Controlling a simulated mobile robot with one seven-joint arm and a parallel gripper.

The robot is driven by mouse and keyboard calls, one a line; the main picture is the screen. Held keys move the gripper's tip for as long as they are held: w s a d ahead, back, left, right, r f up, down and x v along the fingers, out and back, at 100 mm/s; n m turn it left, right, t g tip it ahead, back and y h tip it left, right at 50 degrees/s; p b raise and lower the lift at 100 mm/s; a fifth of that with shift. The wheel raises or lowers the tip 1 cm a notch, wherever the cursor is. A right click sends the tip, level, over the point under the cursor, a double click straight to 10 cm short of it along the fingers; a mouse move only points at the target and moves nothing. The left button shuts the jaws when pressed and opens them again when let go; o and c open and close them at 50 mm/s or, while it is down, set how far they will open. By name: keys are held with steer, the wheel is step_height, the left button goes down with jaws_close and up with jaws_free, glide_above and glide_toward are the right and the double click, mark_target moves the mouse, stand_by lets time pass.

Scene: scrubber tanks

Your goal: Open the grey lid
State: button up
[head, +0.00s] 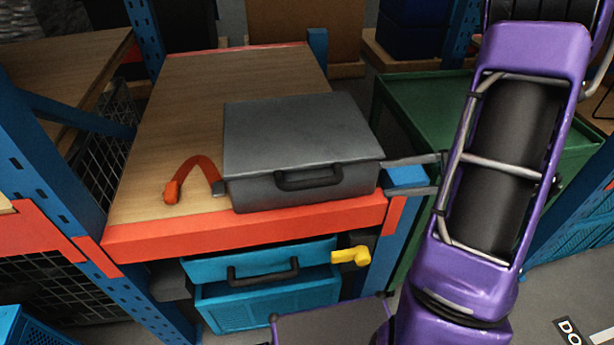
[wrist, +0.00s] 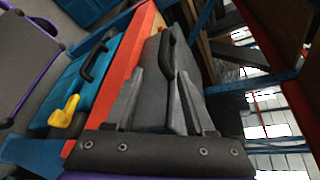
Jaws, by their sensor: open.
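The grey lid (head: 295,132) lies flat and closed on a grey box (head: 345,186) on the wooden shelf top. A black handle (head: 309,179) is on the box's front face. My gripper (head: 384,175) is open and level at the box's right end, with one finger near the lid's front right corner and the other lower, by the box's side. In the wrist view my gripper (wrist: 160,72) shows its two fingers apart, with the grey box between and beyond them. The lid (wrist: 194,72) shows at the right finger. I cannot tell whether either finger touches it.
An orange curved object (head: 195,175) lies left of the box on the wooden top (head: 160,125). A blue crate (head: 262,290) and a yellow piece (head: 350,256) are below the orange-red front edge (head: 245,233). A green cart (head: 425,100) stands behind my arm.

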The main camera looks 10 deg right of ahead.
mark_target(325, 183)
steer(key=shift+t+y, duration=0.3)
steer(key=x, duration=1.6)
steer(key=shift+s+a+b, duration=0.15)
steer(key=shift+a+b, duration=0.15)
jaws_close()
stand_by(0.6)
